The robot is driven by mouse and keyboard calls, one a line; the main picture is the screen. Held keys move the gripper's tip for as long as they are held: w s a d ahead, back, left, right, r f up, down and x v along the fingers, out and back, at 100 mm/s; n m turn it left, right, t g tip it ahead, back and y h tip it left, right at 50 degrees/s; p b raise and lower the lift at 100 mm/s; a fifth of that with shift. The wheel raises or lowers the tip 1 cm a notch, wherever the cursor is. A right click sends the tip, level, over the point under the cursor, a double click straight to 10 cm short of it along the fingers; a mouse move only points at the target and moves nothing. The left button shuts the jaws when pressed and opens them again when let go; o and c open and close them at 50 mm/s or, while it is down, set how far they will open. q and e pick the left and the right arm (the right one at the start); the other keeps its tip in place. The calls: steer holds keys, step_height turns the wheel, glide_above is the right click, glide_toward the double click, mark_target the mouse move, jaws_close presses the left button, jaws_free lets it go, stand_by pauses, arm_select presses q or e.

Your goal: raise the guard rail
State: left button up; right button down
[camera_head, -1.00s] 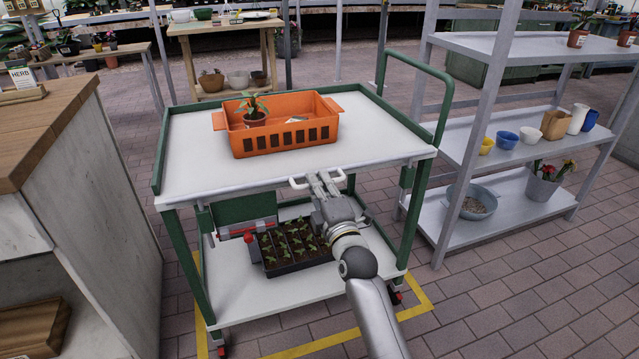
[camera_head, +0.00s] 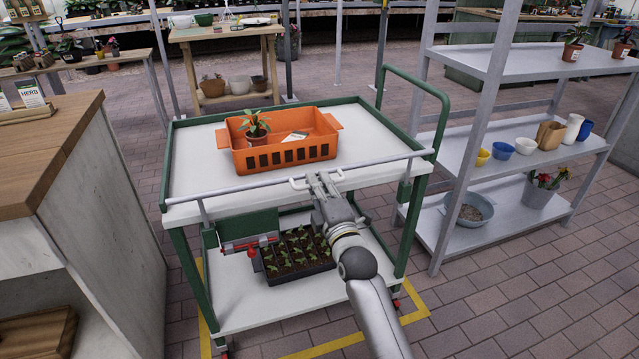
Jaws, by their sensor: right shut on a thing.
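The guard rail (camera_head: 233,187) is a grey bar along the front of the green-framed cart (camera_head: 195,213). It stands a little above the front edge of the white top, on short posts at its ends. A white handle sits near its middle. My right gripper (camera_head: 318,181) is shut on the guard rail's handle, which it partly hides. An orange basket (camera_head: 326,150) with a potted plant (camera_head: 254,128) and a small white card stands on the cart top behind the rail. My left gripper is not in view.
A seedling tray (camera_head: 300,268) and a red-and-grey latch part (camera_head: 247,245) show below the top. A wooden-topped counter (camera_head: 50,150) stands close at the left. Grey shelves (camera_head: 485,150) with pots stand at the right. Brick floor lies clear in front of them.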

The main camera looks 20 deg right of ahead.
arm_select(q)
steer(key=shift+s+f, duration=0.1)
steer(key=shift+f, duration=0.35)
arm_select(e)
steer(key=shift+r, duration=0.45)
steer(key=c, duration=1.5)
jaws_free()
steer(key=shift+f, duration=0.1)
steer(key=s, duration=0.4)
steer(key=s+f, duration=0.1)
steer(key=s, duration=0.3)
steer(key=s+f, duration=0.1)
steer(key=s, duration=0.2)
steer(key=shift+s+d+f, duration=0.15)
steer(key=shift+s, duration=0.25)
steer(key=shift+f, duration=0.1)
